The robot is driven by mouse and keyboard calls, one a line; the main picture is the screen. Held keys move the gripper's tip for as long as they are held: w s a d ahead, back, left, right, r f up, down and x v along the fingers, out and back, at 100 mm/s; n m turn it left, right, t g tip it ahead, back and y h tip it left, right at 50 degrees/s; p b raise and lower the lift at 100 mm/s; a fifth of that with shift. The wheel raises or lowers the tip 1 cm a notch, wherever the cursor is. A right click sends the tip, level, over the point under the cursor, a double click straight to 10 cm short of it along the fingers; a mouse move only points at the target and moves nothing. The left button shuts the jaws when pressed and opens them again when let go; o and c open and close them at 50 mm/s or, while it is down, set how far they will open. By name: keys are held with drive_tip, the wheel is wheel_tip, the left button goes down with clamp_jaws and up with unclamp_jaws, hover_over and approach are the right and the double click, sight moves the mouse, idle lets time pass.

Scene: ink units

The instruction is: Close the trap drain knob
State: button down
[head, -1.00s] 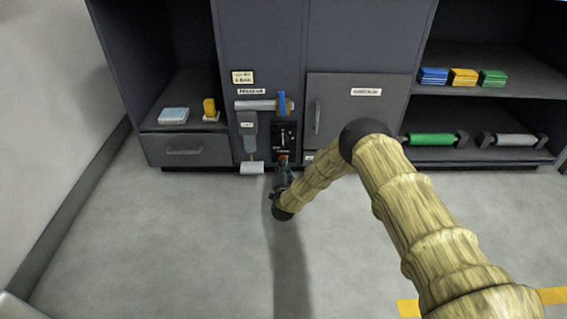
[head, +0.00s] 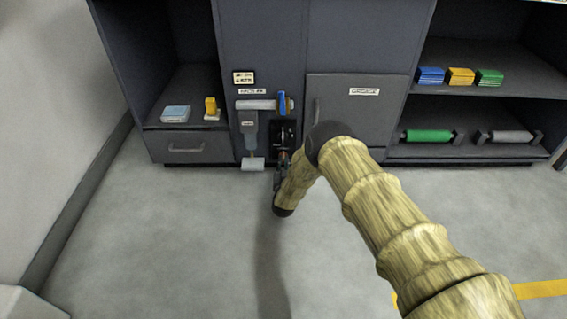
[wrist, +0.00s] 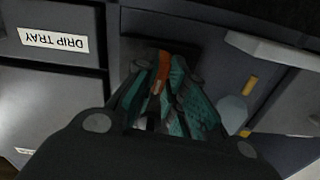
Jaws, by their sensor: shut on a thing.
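The trap drain knob (wrist: 159,72) shows as an orange-red piece between my fingers in the wrist view, in front of a dark recess. My gripper (wrist: 166,76), with teal fingers, is closed around it, and the fingers hide part of it. In the head view my gripper (head: 281,165) is low at the cabinet front, just under a dark panel (head: 285,132); the knob is too small and covered to make out there. The grey trap (head: 250,133) hangs to the left, below a horizontal pipe (head: 256,104) with an upright blue lever (head: 282,102).
A white tray (head: 253,164) is under the trap. A grey door (head: 350,115) is close on the right, and a panel labelled DRIP TRAY (wrist: 52,40) lies beside my gripper. A drawer (head: 190,147) is at left. Shelves at right hold coloured packs and rollers. Floor in front is clear.

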drive_tip(key=shift+n, duration=0.6)
drive_tip(key=c, duration=1.5)
unclamp_jaws()
drive_tip(key=shift+s, duration=0.1)
drive_tip(key=s, duration=1.1)
drive_tip(key=shift+s+a, duration=0.35)
drive_tip(key=shift+s, duration=0.05)
drive_tip(key=shift+s+f, duration=0.1)
